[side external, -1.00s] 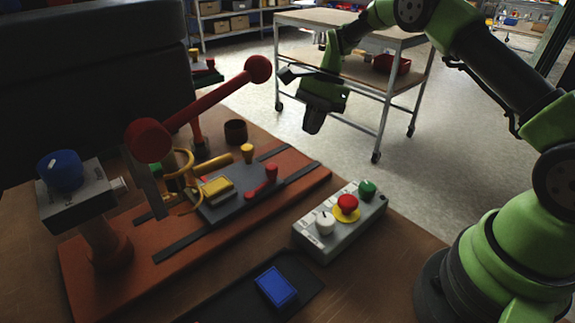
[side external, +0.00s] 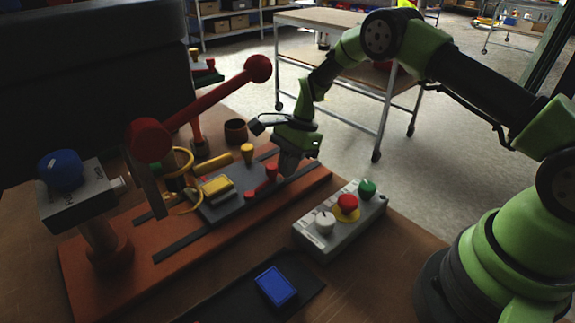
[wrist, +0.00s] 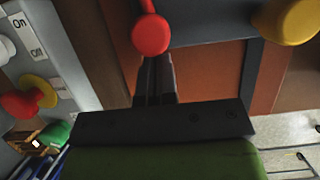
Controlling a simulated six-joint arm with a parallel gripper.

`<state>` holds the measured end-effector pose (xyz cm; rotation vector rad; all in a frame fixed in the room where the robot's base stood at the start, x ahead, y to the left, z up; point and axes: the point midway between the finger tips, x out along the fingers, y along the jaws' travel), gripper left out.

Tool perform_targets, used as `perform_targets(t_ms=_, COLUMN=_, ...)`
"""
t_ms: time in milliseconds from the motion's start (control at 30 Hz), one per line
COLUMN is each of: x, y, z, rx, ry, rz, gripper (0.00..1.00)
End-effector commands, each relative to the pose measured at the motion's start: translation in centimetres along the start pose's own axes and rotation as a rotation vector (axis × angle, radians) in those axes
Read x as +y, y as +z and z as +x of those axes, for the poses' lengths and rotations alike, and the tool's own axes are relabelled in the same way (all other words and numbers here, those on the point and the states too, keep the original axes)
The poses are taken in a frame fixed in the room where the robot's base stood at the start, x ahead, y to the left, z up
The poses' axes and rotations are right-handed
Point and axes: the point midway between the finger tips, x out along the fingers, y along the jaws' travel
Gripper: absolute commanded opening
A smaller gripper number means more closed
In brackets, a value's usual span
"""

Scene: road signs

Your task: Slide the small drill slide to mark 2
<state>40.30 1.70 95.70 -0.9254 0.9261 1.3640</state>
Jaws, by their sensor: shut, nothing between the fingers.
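The small drill slide (side external: 232,207) is a dark grey plate on the red-brown drill base (side external: 115,265). It carries a yellow block (side external: 216,186), a red handle (side external: 262,184) with round ends and a yellow knob (side external: 247,150). My gripper (side external: 288,174) is shut and empty, pointing down just right of the red handle. In the wrist view, my fingertips (wrist: 157,62) are beside the red handle's ball end (wrist: 151,34); I cannot tell if they touch. The yellow knob (wrist: 285,20) is at the upper right there. I cannot make out mark 2.
A grey control box (side external: 340,222) with white, red and green knobs stands right of the base. A long red lever (side external: 205,102) rises over the left side. A brown cup (side external: 235,131) stands behind. A blue-screened device (side external: 276,287) lies in front.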

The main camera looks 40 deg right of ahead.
Motion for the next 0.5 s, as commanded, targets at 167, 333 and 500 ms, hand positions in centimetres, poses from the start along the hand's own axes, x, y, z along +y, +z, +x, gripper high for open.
perform_targets(t_ms=167, x=0.0, y=0.4, z=0.1, rx=0.0, ry=0.001, rz=-0.002, gripper=0.0)
perform_targets(t_ms=333, x=0.0, y=3.6, z=1.4, rx=-0.002, ry=0.003, rz=-0.008, gripper=0.0)
perform_targets(t_ms=500, x=0.0, y=7.2, z=2.9, rx=-0.002, ry=0.002, rz=-0.006, gripper=0.0)
